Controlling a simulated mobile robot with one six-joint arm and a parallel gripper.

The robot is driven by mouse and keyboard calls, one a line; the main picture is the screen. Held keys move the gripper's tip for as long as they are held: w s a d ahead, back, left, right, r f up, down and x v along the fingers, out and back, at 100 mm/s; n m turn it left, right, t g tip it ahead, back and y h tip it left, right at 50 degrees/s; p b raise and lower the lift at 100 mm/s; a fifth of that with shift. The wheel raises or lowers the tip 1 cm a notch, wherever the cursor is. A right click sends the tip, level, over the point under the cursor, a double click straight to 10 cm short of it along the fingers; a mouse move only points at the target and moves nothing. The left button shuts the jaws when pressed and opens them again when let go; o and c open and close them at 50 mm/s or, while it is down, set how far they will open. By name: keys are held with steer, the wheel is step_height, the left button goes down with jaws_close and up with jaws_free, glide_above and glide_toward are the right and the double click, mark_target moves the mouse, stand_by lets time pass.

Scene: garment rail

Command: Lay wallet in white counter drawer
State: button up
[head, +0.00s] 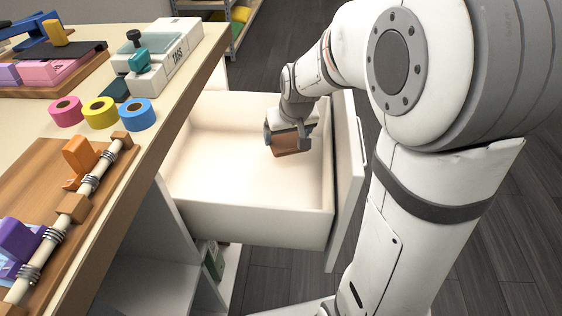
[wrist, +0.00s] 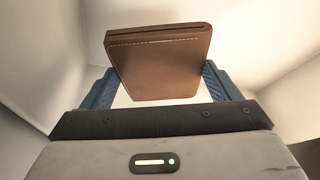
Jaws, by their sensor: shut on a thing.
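The brown wallet (head: 290,142) is held in my gripper (head: 288,138) over the inside of the open white counter drawer (head: 262,228). In the wrist view the wallet (wrist: 160,65) stands between the two blue-grey fingers of my gripper (wrist: 158,88), which are shut on it. White drawer walls (wrist: 265,60) surround it there. The drawer is pulled out from the counter and looks otherwise empty. I cannot tell whether the wallet's lower edge touches the drawer floor.
The wooden counter (head: 185,85) stands to the left. It bears pink, yellow and blue tape rolls (head: 137,114), a white device (head: 165,65) and a board with a rod (head: 75,205). The drawer front (head: 348,170) stands close to my arm. Dark floor lies to the right.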

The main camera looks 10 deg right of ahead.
mark_target(285, 158)
steer(key=shift+f+b, duration=1.05)
steer(key=shift+f, duration=2.1)
steer(key=shift+f, duration=0.1)
steer(key=shift+f, duration=0.15)
steer(key=o, duration=0.9)
steer(key=shift+r, duration=0.6)
steer(key=p+v, duration=0.4)
steer(key=v, duration=0.7)
steer(key=shift+s, duration=0.15)
steer(key=shift+r, duration=0.2)
